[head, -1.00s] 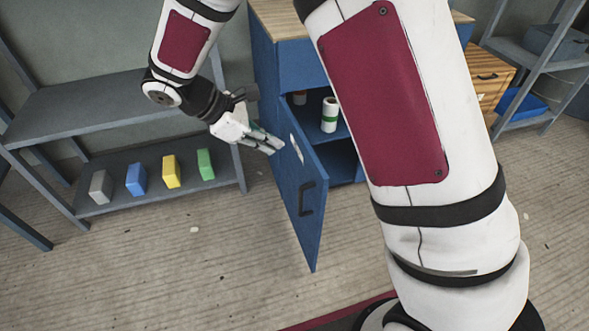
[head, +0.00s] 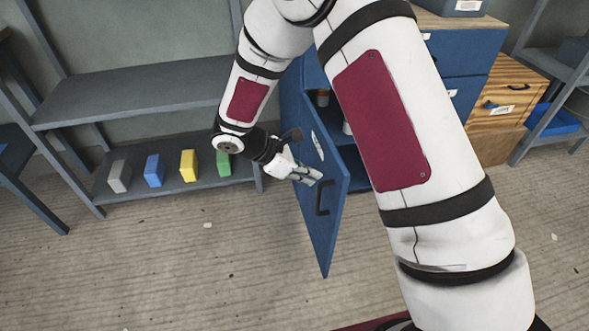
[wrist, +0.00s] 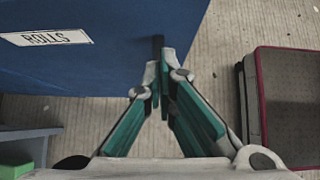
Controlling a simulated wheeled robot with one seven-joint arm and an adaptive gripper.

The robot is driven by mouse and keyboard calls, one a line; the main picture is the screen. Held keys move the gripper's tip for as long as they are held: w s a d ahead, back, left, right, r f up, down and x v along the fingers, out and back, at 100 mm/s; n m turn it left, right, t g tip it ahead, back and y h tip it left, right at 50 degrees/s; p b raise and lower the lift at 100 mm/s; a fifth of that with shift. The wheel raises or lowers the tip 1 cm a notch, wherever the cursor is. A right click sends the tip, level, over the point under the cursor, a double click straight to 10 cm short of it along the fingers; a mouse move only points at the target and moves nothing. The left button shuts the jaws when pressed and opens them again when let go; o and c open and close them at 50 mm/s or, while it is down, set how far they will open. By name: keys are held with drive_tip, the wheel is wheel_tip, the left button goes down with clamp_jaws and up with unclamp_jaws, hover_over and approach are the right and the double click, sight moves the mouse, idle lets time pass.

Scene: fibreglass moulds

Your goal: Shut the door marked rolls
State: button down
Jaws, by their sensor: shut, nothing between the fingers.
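The blue door (head: 325,215) of the blue cabinet stands open in the head view, with a dark handle (head: 322,198) on its outer face. In the wrist view the door (wrist: 120,65) fills the upper left, and its white label (wrist: 46,38) reads ROLLS. My gripper (head: 318,178) is at the outer face of the door, close to the handle; whether it touches cannot be told. In the wrist view my gripper (wrist: 163,75) has its fingertips together, with nothing between them, near the door's edge. My arm hides part of the cabinet.
A grey shelf (head: 150,88) with several coloured blocks (head: 188,165) stands left of the door. A wooden drawer unit (head: 505,95) and another grey rack (head: 565,60) stand at the right. The floor (head: 180,270) in front of the door is clear.

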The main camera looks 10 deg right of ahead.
sight(335, 178)
drive_tip(key=shift+w+d+r, duration=0.1)
drive_tip(key=shift+d+r, duration=0.1)
drive_tip(key=shift+d, duration=1.55)
